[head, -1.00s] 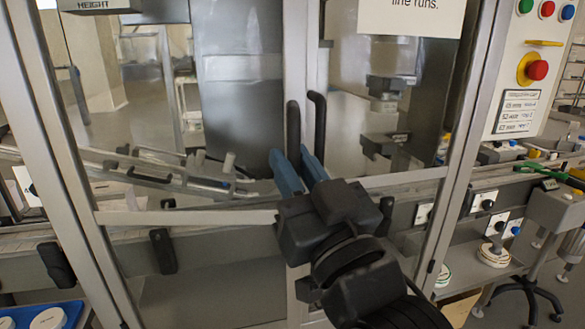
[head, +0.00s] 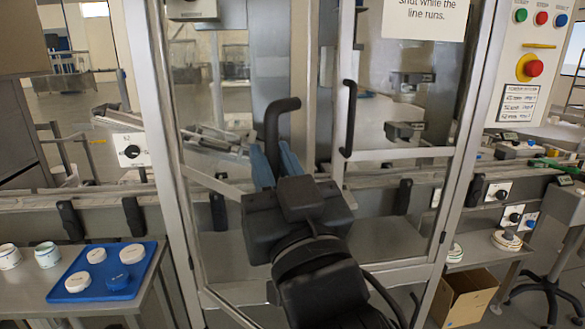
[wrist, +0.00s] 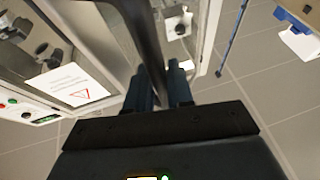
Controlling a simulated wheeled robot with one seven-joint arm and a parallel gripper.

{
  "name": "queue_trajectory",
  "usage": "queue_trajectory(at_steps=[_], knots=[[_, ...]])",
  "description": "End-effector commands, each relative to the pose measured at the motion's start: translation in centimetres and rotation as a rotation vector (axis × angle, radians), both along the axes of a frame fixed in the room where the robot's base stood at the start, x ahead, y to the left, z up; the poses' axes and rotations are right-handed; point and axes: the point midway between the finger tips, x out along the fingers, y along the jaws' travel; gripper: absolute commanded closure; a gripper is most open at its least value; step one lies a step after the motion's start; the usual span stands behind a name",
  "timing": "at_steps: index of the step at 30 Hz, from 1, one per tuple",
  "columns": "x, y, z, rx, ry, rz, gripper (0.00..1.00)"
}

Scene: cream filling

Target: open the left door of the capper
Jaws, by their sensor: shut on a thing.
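The capper's left door has a black bar handle (head: 272,128), and its lower rail (head: 212,183) slants down toward me. The door stands partly open, swung out toward me. My gripper (head: 277,165), with blue fingers, is shut on the lower part of this handle. In the wrist view the dark handle (wrist: 143,35) runs down between the fingers (wrist: 158,88). The right door's black handle (head: 348,118) is apart from my gripper, and that door looks closed. My gripper and wrist hide part of the left door's lower middle.
A blue tray (head: 138,285) with white and blue round items stands on a side table at left. A control panel with a red stop button (head: 533,68) is at right. A cardboard box (head: 466,297) sits low at right. A paper notice (head: 425,18) is on the right door.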

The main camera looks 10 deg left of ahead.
Motion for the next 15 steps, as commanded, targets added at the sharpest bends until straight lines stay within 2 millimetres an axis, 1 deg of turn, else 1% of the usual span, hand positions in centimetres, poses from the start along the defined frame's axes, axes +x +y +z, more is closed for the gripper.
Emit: queue_trajectory(at_steps=[1, 15], knots=[[-0.5, 0.7, -0.2, 0.001, -0.003, -0.002, 1.0], [-4.0, 4.6, -0.4, 0.004, -0.004, -0.181, 1.0]])
